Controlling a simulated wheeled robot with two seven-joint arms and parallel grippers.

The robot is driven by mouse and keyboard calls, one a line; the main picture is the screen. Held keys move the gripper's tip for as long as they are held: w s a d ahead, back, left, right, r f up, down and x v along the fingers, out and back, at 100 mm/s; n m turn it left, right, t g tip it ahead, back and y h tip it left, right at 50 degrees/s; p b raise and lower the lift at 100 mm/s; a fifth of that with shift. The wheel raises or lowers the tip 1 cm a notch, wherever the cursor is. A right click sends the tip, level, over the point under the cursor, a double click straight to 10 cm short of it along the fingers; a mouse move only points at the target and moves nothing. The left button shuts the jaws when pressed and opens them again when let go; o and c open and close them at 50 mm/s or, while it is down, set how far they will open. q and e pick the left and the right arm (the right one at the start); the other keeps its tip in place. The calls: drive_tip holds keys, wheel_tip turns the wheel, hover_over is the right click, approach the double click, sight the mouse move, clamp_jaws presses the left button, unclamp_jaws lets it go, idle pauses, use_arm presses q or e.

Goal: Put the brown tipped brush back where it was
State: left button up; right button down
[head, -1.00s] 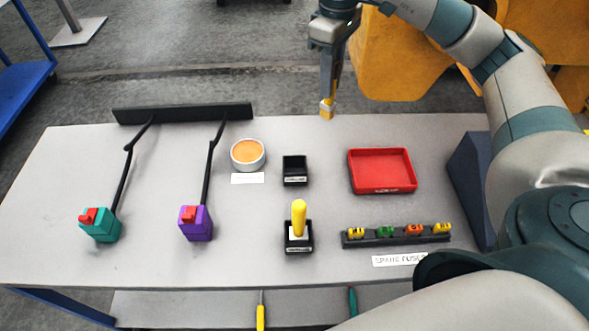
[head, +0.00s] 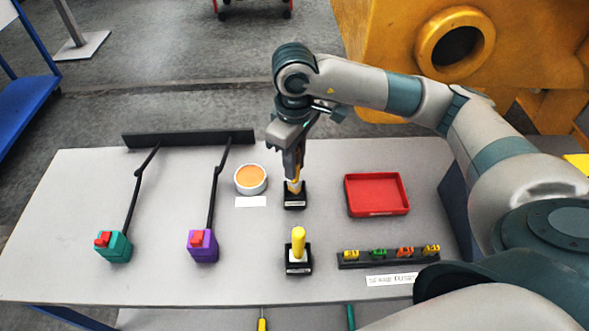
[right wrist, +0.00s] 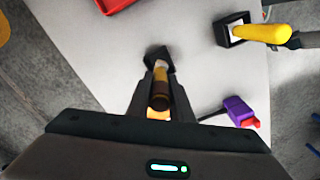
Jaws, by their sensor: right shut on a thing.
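My right gripper (head: 293,175) is shut on the brown tipped brush (head: 294,187), upright over the rear black holder (head: 295,203). The right wrist view shows the brush's brown end (right wrist: 159,101) between the fingers, with the holder (right wrist: 157,56) beyond. The brush's lower end is at the holder's opening; I cannot tell whether it rests on the bottom. A second brush with an all-yellow handle (head: 298,241) stands in the front black holder (head: 299,268). My left gripper is not in view.
An orange-filled round dish (head: 250,179) is close left of the rear holder. A red tray (head: 377,195) is to the right, with a fuse rack (head: 388,259) in front. Purple (head: 203,246) and teal (head: 113,247) blocks with black levers stand at left.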

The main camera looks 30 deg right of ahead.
drive_tip(key=shift+f+p, duration=0.45)
drive_tip(key=shift+p, duration=0.05)
drive_tip(key=shift+f+p, duration=0.6)
drive_tip(key=shift+f, duration=0.9)
drive_tip(key=shift+f, duration=0.2)
drive_tip(key=c, duration=1.6)
unclamp_jaws()
drive_tip(key=shift+r, duration=0.25)
